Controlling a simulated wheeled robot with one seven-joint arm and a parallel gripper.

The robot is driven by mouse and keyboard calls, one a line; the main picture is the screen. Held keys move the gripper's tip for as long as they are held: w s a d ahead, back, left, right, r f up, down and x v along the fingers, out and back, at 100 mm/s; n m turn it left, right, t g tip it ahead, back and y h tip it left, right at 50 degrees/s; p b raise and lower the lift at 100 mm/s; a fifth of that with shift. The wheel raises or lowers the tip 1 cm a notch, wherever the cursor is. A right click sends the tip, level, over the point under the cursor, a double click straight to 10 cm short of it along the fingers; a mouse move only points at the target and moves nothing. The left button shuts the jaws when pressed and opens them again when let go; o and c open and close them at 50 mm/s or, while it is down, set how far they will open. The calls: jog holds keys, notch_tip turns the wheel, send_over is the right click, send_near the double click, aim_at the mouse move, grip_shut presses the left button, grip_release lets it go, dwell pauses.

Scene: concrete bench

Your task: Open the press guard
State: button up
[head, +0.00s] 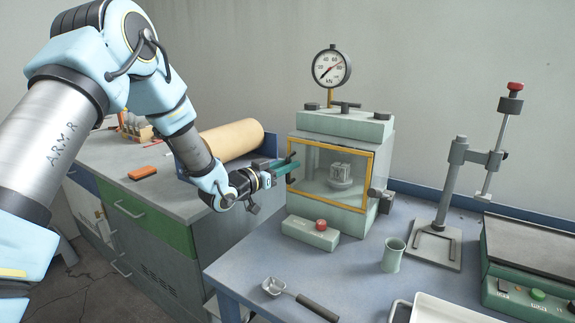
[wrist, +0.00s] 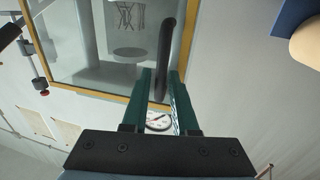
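The press guard (head: 331,174) is a clear door in a yellow frame on the front of the pale green press (head: 345,123). It looks closed. Its dark handle (head: 291,178) is at the door's left edge. In the wrist view the handle (wrist: 165,50) runs up in front of the guard's pane (wrist: 105,50). My gripper (head: 290,166) has green fingers and is at the handle. In the wrist view the fingers (wrist: 161,80) stand either side of the handle's near end, with narrow gaps showing. I see no firm grip.
A control box with a red button (head: 311,233) stands before the press. A green cup (head: 393,254), a scoop (head: 300,298) and a white tray (head: 450,311) are in front. A lever stand (head: 440,240) is at right. A brown roll (head: 232,140) lies behind my wrist.

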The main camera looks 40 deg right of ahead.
grip_shut()
dwell(1.3)
